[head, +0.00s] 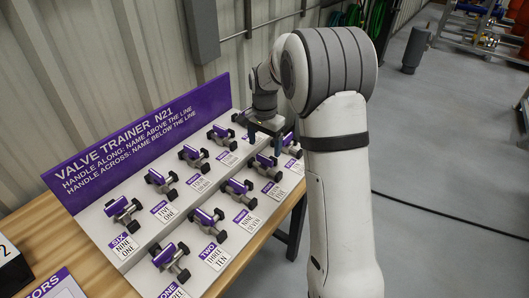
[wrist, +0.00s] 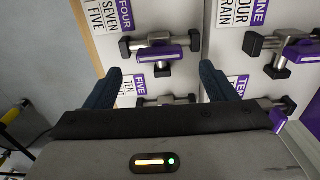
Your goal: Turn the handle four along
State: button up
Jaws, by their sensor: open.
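The valve labelled FOUR, with SEVEN and FIVE under its name, has a purple handle (wrist: 155,53) over a grey pipe with black ends. In the wrist view this handle lies nearly level, looking roughly parallel to the pipe. In the head view the handle (head: 266,162) is in the front row, fourth from the left. The FOUR label (wrist: 124,15) is left of it in the wrist view. My gripper (wrist: 160,80) is open and empty, its dark fingers pointing down at the board. The FOUR handle shows between and beyond the fingertips, apart from them. In the head view the gripper (head: 265,130) hangs above the board's right part.
The white valve board (head: 138,271) carries two rows of similar valves on a wooden bench (head: 62,243). The NINE valve (wrist: 285,48) and FIVE valve (wrist: 165,101) are close neighbours. A purple sign (head: 140,128) stands behind. Open floor (head: 440,180) lies to the right.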

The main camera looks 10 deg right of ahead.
aim_at(265, 157)
jog(key=shift+r, duration=1.35)
jog(key=shift+s+r, duration=0.15)
jog(key=s+r+n+t, duration=0.1)
jog(key=s+r+n, duration=0.4)
jog(key=s, duration=0.8)
jog(key=s+d+n+t, duration=0.1)
jog(key=s+n, duration=0.3)
jog(key=s, duration=1.3)
jog(key=shift+n+t, duration=0.3)
jog(key=shift+d+r, duration=0.1)
jog(key=shift+r, duration=0.05)
